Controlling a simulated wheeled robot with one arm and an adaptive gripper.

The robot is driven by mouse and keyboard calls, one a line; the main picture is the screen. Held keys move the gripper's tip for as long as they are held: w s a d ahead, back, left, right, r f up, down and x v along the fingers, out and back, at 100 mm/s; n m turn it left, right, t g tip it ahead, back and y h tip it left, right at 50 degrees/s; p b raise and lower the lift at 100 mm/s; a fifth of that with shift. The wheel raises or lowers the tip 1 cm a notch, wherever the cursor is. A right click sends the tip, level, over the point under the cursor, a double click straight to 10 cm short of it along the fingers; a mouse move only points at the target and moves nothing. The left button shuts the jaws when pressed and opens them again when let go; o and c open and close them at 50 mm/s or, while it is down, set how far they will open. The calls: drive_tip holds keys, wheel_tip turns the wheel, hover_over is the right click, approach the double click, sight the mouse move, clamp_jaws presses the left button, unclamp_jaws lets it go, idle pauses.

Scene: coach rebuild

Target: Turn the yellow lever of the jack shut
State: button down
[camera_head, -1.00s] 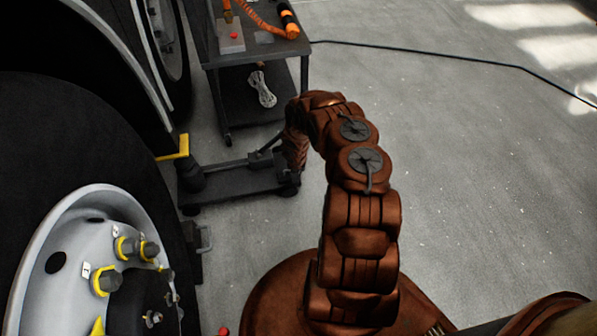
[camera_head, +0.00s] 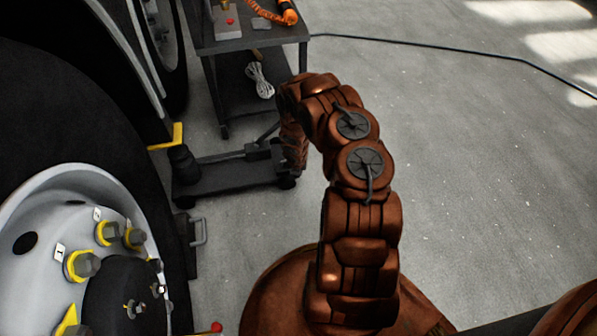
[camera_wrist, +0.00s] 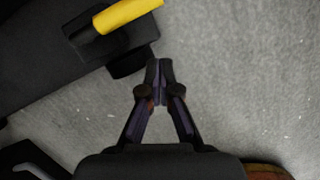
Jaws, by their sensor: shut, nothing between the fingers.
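The dark jack (camera_head: 225,175) stands low on the floor beside the big wheel in the head view. In the wrist view its dark body (camera_wrist: 40,65) fills the upper left. The yellow lever (camera_wrist: 127,13) shows at the top of the wrist view, over a dark block on the jack. My gripper (camera_wrist: 159,66) is shut and empty, its fingertips below and right of the lever, apart from it in the picture. In the head view my arm hides the gripper and the jack's right end. I cannot tell the height gap to the lever.
A yellow bracket-like piece (camera_head: 176,137) shows above the jack's left end. The wheel hub (camera_head: 45,195) is at lower left. A dark cart (camera_head: 258,40) with tools and a coiled white cord (camera_head: 260,80) stands behind. The grey floor (camera_head: 480,180) on the right is open, with a cable at the back.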

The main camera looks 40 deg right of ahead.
drive_tip(key=p+v, duration=0.4)
drive_tip(key=v, duration=0.6)
drive_tip(key=shift+s+d, duration=0.35)
drive_tip(key=shift+s, duration=0.05)
drive_tip(key=s+r+m+g+h+p, duration=0.15)
drive_tip(key=r+m+p, duration=0.3)
drive_tip(key=r, duration=0.95)
drive_tip(key=s+r+m+h+p, duration=0.15)
drive_tip(key=r+m+p, duration=0.3)
drive_tip(key=r, duration=0.95)
drive_tip(key=s+r+m+g+p, duration=0.1)
drive_tip(key=s+r+m+p, duration=0.3)
drive_tip(key=r, duration=1)
drive_tip(key=s+a+r+m+y+p, duration=0.1)
drive_tip(key=s+a+r+m+p, duration=0.4)
drive_tip(key=r, duration=0.5)
drive_tip(key=s+a+r+m+p, duration=0.3)
drive_tip(key=s+a+r+p, duration=0.25)
drive_tip(key=r, duration=0.45)
drive_tip(key=s+a+r+m+g+y+p, duration=0.1)
drive_tip(key=s+a+r+m+y+p, duration=0.3)
drive_tip(key=s+a+r, duration=1)
drive_tip(key=s+a+m+p, duration=0.1)
drive_tip(key=s+m+p, duration=0.1)
drive_tip(key=p, duration=0.2)
drive_tip(key=shift+s+a+r+p, duration=0.3)
drive_tip(key=shift+s, duration=0.1)
